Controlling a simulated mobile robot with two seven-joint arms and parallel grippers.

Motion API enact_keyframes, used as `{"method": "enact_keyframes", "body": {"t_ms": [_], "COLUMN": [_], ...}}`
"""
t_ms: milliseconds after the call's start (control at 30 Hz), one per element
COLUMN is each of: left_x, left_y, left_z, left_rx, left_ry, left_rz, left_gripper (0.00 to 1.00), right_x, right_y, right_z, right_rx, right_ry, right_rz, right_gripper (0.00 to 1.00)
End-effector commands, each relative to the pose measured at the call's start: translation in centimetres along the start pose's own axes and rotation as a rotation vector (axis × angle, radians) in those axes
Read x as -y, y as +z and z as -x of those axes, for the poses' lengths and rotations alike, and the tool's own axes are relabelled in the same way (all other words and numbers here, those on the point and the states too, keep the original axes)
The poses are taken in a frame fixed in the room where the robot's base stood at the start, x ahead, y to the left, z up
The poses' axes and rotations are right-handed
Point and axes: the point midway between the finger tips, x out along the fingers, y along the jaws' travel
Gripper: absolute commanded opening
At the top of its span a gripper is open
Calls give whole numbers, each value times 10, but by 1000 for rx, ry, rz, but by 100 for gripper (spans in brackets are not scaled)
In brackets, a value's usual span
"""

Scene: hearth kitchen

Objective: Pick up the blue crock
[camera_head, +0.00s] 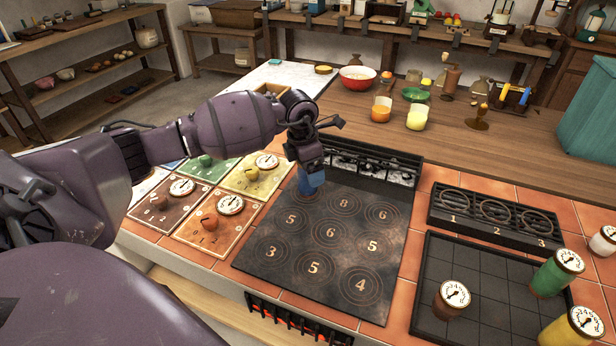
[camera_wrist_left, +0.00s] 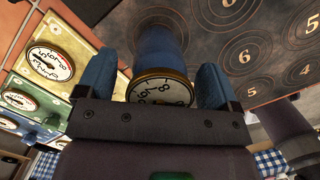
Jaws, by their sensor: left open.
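The blue crock (camera_head: 305,189) stands on the dark hob plate (camera_head: 345,255) at its back left corner, mostly hidden by my left gripper in the head view. In the left wrist view the crock (camera_wrist_left: 160,48), with a brass-rimmed dial on its lid, lies between the two blue fingers. My left gripper (camera_head: 312,178) is open and reaches down around the crock. In the left wrist view the gripper (camera_wrist_left: 153,85) has a finger on each side of the crock; a gap shows on the left, and contact on the right is hard to tell. My right gripper is not in view.
A black three-ring rack (camera_head: 495,219) and a gridded tray (camera_head: 425,290) with crocks are on the right. The plate's front is clear.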

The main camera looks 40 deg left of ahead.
Motion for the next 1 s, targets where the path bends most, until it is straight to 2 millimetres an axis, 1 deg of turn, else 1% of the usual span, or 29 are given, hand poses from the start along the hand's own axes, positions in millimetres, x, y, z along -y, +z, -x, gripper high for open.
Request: {"method": "enact_keyframes", "body": {"t_ms": [33,67,400,467,667,767,867,1000], "left_x": [0,0,0,0,0,0,-1,-1], "left_y": [0,0,0,1,1,2,4,8], "left_z": [0,0,0,1,2,7,19,47], "left_rx": [0,0,0,1,1,2,4,6], "left_ry": [0,0,0,1,1,2,4,6], "left_rz": [0,0,0,0,0,-1,-1,-1], "left_gripper": [82,77,25,16,16,16,16,16], "right_x": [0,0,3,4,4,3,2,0], "right_y": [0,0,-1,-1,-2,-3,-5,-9], "right_z": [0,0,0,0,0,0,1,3], "right_rx": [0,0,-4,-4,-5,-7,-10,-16], "right_ry": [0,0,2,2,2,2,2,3], "right_rz": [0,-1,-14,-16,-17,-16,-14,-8], "right_gripper": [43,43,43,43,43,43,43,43]}}
